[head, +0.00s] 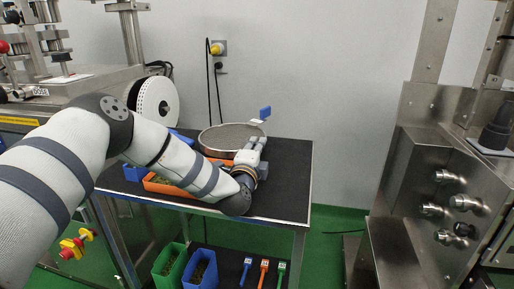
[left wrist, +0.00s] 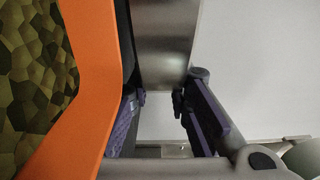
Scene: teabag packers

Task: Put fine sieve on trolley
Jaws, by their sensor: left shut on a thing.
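The round sieve (head: 225,135), with a grey mesh and a metal rim, is above or on the back of the black trolley top (head: 285,185). I cannot tell whether it rests there. My left gripper (head: 255,147) is at its right side. In the left wrist view the sieve's metal side (left wrist: 166,55) runs between the two purple-padded fingers (left wrist: 158,98), which are shut on it. My arm hides part of the sieve's front and of the trolley. My right gripper is out of view.
An orange tray (head: 160,187) with green-brown contents sits at the trolley's left, close beside the gripper in the left wrist view (left wrist: 105,70). A blue tray (head: 133,173) is behind it. Crates and brushes (head: 264,272) are on the lower shelf. The trolley's right side is clear.

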